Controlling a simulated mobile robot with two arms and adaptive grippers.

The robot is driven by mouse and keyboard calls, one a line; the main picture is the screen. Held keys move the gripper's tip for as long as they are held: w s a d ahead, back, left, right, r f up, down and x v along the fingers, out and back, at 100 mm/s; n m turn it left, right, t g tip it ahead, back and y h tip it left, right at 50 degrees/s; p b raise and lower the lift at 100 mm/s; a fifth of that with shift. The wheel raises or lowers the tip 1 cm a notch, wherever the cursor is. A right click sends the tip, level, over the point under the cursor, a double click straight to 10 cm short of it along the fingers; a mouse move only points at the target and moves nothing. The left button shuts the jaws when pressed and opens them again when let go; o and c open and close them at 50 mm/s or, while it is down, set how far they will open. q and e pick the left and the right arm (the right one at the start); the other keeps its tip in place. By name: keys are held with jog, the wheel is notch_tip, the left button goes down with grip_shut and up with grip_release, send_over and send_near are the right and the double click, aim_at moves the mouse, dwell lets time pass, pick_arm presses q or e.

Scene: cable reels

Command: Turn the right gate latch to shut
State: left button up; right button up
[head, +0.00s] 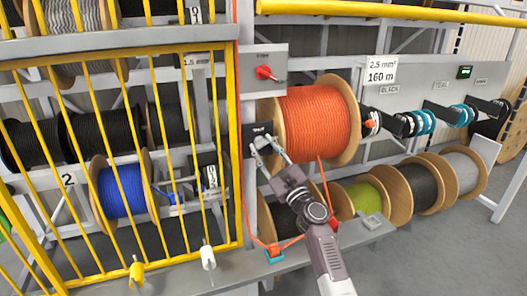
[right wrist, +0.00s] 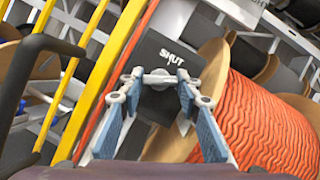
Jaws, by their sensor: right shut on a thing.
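The right gate latch has a dark plate marked "SHUT" (right wrist: 172,56), and the plate also shows in the head view (head: 258,129) just right of the yellow barred gate (head: 240,200). A grey latch piece (right wrist: 157,77) lies across in front of the plate in the right wrist view. My right gripper (head: 268,149) is at the plate, with its fingers on either side of the grey piece and shut on it. The fingers partly hide the latch in the head view, so its exact angle is hard to tell. My left gripper is not in view.
A large orange cable reel (head: 318,122) stands close right of the latch. A grey box with a red switch (head: 265,73) is above it. An orange cable (head: 250,215) hangs below, along the gate post. Lower reels, one with green cable (head: 364,196), line the rack. Grey floor (head: 440,250) is free at right.

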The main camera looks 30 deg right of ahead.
jog(key=n+g+y, duration=0.1)
jog(key=n, duration=0.3)
jog(key=n+g+y, duration=0.1)
jog(key=n+y, duration=0.1)
jog(key=n, duration=0.2)
jog(key=shift+d+r, duration=0.15)
jog(key=n+g, duration=0.1)
jog(key=n, duration=0.3)
jog(key=shift+r+y+p, duration=0.1)
jog(key=shift+y+p, duration=0.3)
jog(key=shift+n+g+p, duration=0.55)
jog(key=shift+n+g, duration=0.05)
jog(key=shift+n, duration=0.8)
jog(key=o, duration=1.2)
jog(key=shift+c, duration=0.2)
jog(key=s+d, duration=0.2)
jog(key=s, duration=1)
